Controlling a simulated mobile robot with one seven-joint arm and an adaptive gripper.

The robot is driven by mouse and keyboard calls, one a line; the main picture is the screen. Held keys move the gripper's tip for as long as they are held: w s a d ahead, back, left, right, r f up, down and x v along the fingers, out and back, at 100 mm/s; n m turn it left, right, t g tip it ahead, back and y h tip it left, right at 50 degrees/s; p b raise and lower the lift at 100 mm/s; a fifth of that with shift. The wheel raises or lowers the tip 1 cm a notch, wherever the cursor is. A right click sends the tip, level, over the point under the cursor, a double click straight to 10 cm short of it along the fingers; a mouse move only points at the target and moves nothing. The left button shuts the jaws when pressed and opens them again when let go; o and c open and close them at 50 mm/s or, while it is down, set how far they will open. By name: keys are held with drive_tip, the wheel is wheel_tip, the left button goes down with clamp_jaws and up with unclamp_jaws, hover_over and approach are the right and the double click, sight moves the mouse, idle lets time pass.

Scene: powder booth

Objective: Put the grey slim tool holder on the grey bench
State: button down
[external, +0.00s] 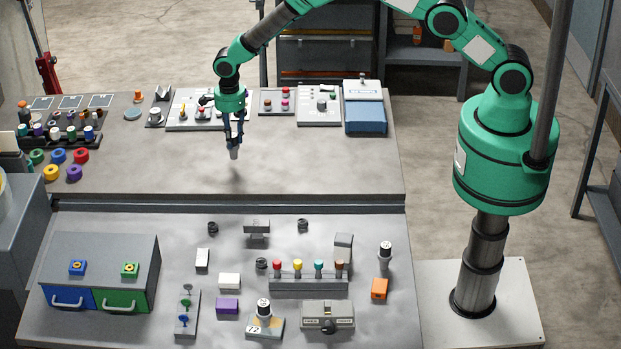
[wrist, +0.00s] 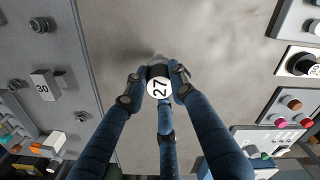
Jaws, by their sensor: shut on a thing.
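My gripper (external: 233,143) is shut on the grey slim tool holder (external: 234,154). The holder points downward, slightly above the bare middle of the rear grey bench (external: 130,171), with a small dark shadow below it. In the wrist view my gripper (wrist: 158,82) has its fingers around the holder, and its round white end (wrist: 159,88) reads 27. The grey bench (wrist: 215,50) fills the middle of that view. The holder's lower end is mostly hidden there.
Control panels and a blue box (external: 365,117) line the bench's back edge. Coloured rings and a rack stand at its left. The front grey surface (external: 180,240) carries drawers, blocks and several numbered holders, including one marked 72 (external: 264,309). The bench is clear around the holder.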

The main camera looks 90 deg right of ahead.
drive_tip(key=shift+f+p, duration=0.35)
drive_tip(key=shift+f, duration=1.1)
drive_tip(key=shift+f, duration=0.15)
drive_tip(key=c, duration=1.4)
unclamp_jaws()
drive_tip(key=shift+c, duration=0.2)
wheel_tip(320, 180, up, 12)
drive_tip(key=shift+r+b, duration=0.1)
drive_tip(key=shift+b, duration=0.85)
